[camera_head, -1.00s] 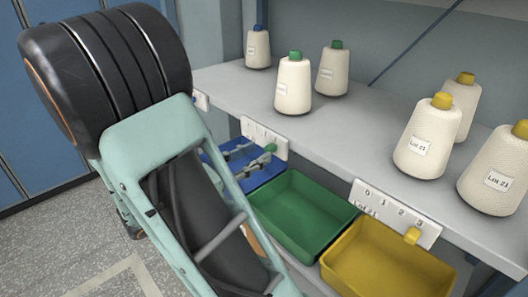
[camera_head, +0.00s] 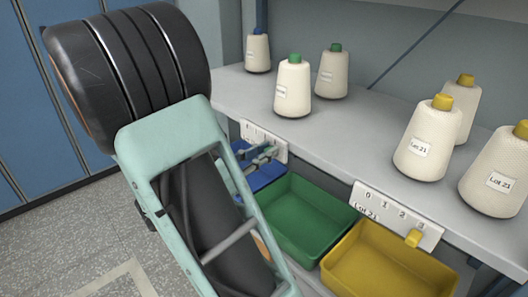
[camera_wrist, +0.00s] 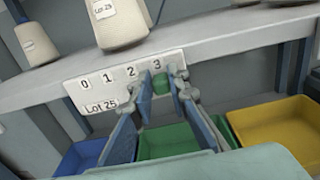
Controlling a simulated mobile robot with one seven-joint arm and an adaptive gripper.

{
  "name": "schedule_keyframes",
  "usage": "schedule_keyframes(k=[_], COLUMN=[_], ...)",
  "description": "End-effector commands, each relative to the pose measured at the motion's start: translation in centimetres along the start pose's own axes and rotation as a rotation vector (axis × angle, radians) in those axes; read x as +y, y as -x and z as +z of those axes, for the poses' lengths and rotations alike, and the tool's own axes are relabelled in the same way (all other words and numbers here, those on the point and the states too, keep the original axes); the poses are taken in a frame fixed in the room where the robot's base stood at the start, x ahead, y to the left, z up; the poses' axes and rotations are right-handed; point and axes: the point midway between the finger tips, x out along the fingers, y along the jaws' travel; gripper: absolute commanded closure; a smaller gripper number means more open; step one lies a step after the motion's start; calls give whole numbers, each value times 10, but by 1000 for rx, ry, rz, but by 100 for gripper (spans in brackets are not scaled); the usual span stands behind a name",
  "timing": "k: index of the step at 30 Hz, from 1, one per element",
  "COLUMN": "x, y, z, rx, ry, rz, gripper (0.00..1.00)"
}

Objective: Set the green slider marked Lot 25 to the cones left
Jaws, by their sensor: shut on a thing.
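The white plate marked Lot 25 (camera_wrist: 104,106) is on the shelf's front edge, with numbers 0 to 3. Its green slider (camera_wrist: 161,84) sits just below the 3 in the wrist view. My gripper (camera_wrist: 163,79) is shut on the slider, one finger on each side. In the head view my gripper (camera_head: 262,156) is at the Lot 25 plate (camera_head: 273,143), and the slider is mostly hidden there. Two green-capped cones, one in front (camera_head: 293,88) and one behind (camera_head: 332,74), stand on the shelf above the plate.
Below the shelf are a blue bin (camera_head: 262,178), a green bin (camera_head: 300,215) and a yellow bin (camera_head: 385,265). A Lot 21 plate (camera_head: 397,216) with a yellow slider (camera_head: 413,238) is to the right. Yellow-capped cones (camera_head: 428,145) and a blue-capped cone (camera_head: 257,52) also stand on the shelf.

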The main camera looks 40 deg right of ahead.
Motion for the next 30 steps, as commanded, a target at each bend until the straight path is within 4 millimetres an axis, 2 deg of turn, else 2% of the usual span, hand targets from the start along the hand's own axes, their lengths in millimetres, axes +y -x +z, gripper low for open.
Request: schedule_keyframes(k=[8, 18, 28, 29, 30], x=[2, 34, 36, 36, 35], y=[0, 0, 0, 0, 0], z=[0, 1, 0, 0, 0], rx=[0, 0, 1, 1, 1], ry=[0, 1, 0, 0, 0], rz=[1, 1, 1, 1, 1], gripper=[100, 100, 100, 82, 77])
